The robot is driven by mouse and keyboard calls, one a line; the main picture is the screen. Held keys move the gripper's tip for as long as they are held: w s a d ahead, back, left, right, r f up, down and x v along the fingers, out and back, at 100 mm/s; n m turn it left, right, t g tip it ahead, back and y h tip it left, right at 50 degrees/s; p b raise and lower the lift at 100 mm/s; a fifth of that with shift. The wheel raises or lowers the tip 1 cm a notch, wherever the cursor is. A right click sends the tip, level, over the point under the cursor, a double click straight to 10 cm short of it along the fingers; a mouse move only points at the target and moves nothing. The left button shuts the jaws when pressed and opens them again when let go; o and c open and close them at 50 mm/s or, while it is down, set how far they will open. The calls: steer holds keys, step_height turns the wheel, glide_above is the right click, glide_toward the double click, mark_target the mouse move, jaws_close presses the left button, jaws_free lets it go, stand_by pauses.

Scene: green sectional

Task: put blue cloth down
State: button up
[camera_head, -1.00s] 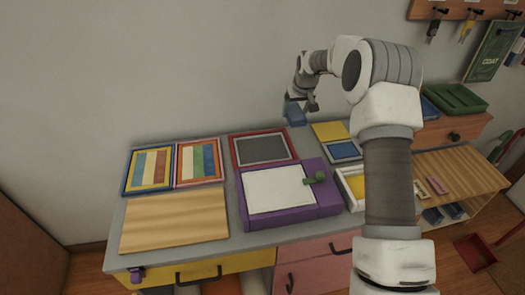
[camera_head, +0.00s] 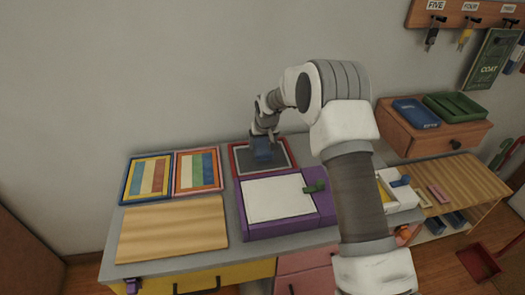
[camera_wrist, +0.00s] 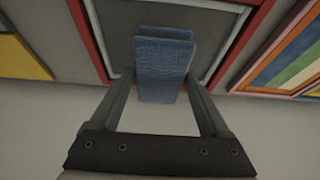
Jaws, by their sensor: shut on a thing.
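My gripper (camera_head: 263,141) is shut on the blue cloth (camera_head: 263,152), which hangs folded from the fingers. The cloth is over the red-framed dark grey board (camera_head: 240,167) at the back of the desk. In the wrist view the cloth (camera_wrist: 163,70) sits between the two fingers (camera_wrist: 158,98), with the grey board and its red frame (camera_wrist: 265,20) behind it. I cannot tell whether the cloth's lower edge touches the board.
A purple-edged white board (camera_head: 275,200) lies in front of the red-framed one. Two striped frames (camera_head: 150,177) and a wooden board (camera_head: 172,228) lie to the left. The wall is close behind.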

mark_target(263, 147)
steer(key=shift+f, duration=1.4)
steer(key=shift+f, duration=0.2)
steer(key=o, duration=1.3)
